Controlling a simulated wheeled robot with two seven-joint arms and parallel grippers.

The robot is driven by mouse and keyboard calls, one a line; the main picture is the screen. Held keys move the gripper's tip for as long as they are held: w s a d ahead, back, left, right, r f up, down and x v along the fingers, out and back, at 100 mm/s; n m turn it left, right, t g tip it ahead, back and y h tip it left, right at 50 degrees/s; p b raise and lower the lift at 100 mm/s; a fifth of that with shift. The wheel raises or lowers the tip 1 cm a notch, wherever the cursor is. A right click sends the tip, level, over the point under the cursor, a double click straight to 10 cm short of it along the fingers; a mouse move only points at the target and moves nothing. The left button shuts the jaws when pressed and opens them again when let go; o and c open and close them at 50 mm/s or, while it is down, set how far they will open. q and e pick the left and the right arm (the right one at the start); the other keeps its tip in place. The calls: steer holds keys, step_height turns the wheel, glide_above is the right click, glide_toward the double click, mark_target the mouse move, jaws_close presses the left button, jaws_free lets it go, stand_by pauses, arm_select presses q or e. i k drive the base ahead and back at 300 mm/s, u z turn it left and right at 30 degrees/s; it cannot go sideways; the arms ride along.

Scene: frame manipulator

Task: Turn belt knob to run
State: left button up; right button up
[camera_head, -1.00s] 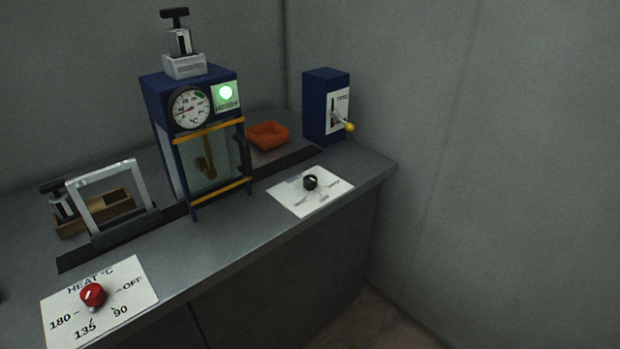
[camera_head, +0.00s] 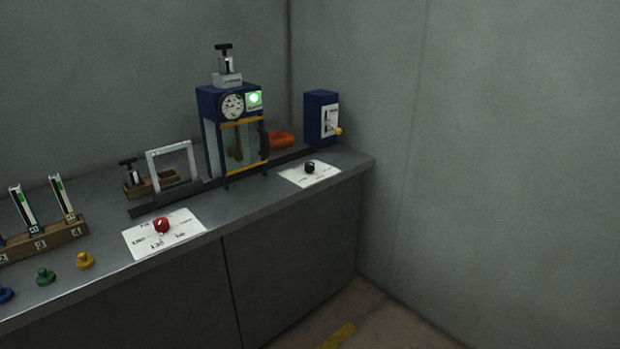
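The likely belt knob is a small black knob (camera_head: 309,168) on a white label plate (camera_head: 326,178), on the right part of the grey counter. Its label text is too small to read. A red knob (camera_head: 162,225) stands on another white plate (camera_head: 138,236) further left; that is the heat dial, marked HEAT °C in the earlier frame. Neither of my grippers is in view, and nothing touches either knob.
A blue cabinet (camera_head: 209,104) with a gauge and green light stands at the counter's back. A blue lever box (camera_head: 318,104) and orange tray (camera_head: 283,140) are right of it. A wooden rack (camera_head: 62,236) and coloured pegs (camera_head: 85,261) are at left. Floor in front is clear.

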mark_target(309, 165)
steer(key=z, duration=0.6)
steer(key=i, duration=1.45)
steer(key=u, duration=0.55)
